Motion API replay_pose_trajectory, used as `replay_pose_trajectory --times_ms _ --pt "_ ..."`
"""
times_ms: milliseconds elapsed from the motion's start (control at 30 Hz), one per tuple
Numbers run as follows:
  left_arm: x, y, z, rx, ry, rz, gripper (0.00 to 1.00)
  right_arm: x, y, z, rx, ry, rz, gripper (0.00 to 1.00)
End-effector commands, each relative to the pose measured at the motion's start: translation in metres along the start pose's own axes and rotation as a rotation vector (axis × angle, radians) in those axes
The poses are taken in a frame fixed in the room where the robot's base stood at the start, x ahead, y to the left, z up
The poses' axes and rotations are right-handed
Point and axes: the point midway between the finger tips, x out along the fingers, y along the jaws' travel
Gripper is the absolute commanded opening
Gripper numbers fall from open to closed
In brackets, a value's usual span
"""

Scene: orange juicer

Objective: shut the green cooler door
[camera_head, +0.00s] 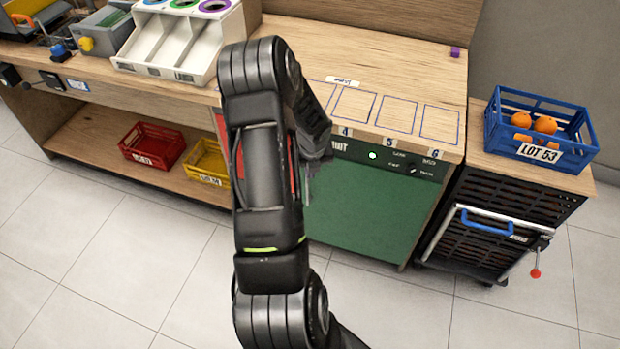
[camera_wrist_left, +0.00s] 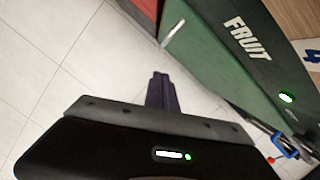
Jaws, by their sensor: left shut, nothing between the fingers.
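The green cooler door (camera_head: 365,215) is below the worktop, under a dark green control strip (camera_head: 395,160) with a lit green lamp. In the head view the door looks flush or nearly flush with the front. Its left part is hidden behind my left arm, so a small gap cannot be ruled out. The left wrist view also shows the green front (camera_wrist_left: 205,60), with the word FRUIT and a pale handle-like strip. My left gripper (camera_wrist_left: 160,82) is shut and empty, pointing at the floor beside the green front. Contact cannot be judged. My right gripper is not in view.
A red panel (camera_wrist_left: 145,10) adjoins the green front. A black cart (camera_head: 490,210) with a blue handle stands at the right, carrying a blue crate (camera_head: 505,125) of oranges. Red (camera_head: 150,140) and yellow (camera_head: 205,160) crates sit on the low shelf. The tiled floor in front is clear.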

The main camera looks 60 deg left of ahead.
Motion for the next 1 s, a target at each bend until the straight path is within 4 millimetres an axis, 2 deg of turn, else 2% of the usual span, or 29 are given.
replay_pose_trajectory --times_ms 100,233,1000 --pt "-0.019 0.003 0.001 -0.002 -0.002 0.000 0.00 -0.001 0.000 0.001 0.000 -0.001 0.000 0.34" --pt "-0.029 0.004 0.001 -0.001 0.000 0.000 0.00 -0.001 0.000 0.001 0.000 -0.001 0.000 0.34" --pt "-0.031 0.004 0.001 -0.021 0.000 0.000 0.00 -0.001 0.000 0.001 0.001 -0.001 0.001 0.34"
